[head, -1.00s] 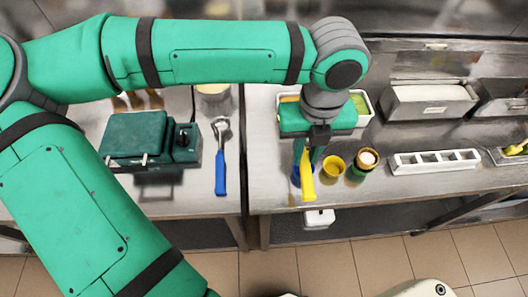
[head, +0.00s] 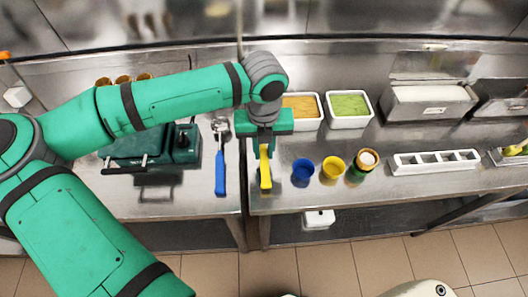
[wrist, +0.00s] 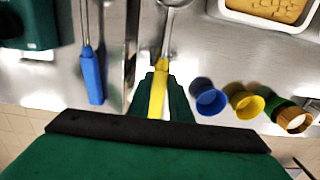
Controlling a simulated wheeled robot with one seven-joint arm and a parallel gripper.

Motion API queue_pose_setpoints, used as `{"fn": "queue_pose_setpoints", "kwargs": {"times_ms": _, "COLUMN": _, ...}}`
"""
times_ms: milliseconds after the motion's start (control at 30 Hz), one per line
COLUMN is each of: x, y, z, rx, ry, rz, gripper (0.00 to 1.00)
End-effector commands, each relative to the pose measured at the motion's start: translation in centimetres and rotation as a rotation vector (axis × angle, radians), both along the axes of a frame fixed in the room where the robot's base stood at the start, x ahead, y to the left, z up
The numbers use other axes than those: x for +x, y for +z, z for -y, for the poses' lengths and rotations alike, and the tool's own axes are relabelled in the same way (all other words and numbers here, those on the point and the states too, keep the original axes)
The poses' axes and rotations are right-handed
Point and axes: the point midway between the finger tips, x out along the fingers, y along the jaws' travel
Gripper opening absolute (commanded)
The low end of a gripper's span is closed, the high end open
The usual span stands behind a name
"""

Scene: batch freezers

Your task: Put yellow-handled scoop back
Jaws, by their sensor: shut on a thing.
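The yellow-handled scoop (head: 265,168) is held by its handle in my gripper (head: 264,150), over the left end of the right-hand steel counter. In the wrist view the yellow handle (wrist: 157,95) lies between the fingers of my gripper (wrist: 160,92), and its metal head extends away toward the top edge. I cannot tell whether the scoop touches the counter. A blue-handled scoop (head: 220,172) lies on the left counter; it also shows in the wrist view (wrist: 91,75).
Blue (head: 303,172), yellow (head: 333,170) and green (head: 357,172) cups stand right of my gripper. Behind are tubs of orange (head: 302,104) and green (head: 349,104) contents. A white divided tray (head: 436,161) sits further right. A green machine (head: 150,145) stands left. A gap separates the counters.

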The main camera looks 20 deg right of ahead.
Motion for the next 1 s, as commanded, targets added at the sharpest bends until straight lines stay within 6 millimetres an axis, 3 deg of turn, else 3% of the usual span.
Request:
{"fn": "queue_pose_setpoints", "kwargs": {"times_ms": 133, "x": -0.1, "y": -1.7, "z": 0.1, "rx": 0.000, "ry": -0.002, "rz": 0.000, "gripper": 0.00}}
{"fn": "queue_pose_setpoints", "kwargs": {"times_ms": 500, "x": -0.1, "y": -2.0, "z": 0.0, "rx": 0.001, "ry": -0.001, "rz": 0.000, "gripper": 0.00}}
{"fn": "queue_pose_setpoints", "kwargs": {"times_ms": 533, "x": -0.1, "y": -2.0, "z": 0.0, "rx": 0.001, "ry": -0.001, "rz": 0.000, "gripper": 0.23}}
{"fn": "queue_pose_setpoints", "kwargs": {"times_ms": 600, "x": -0.1, "y": -2.0, "z": 0.0, "rx": 0.001, "ry": -0.001, "rz": 0.000, "gripper": 0.37}}
{"fn": "queue_pose_setpoints", "kwargs": {"times_ms": 1000, "x": 0.0, "y": -1.3, "z": 0.0, "rx": 0.000, "ry": -0.001, "rz": 0.003, "gripper": 0.37}}
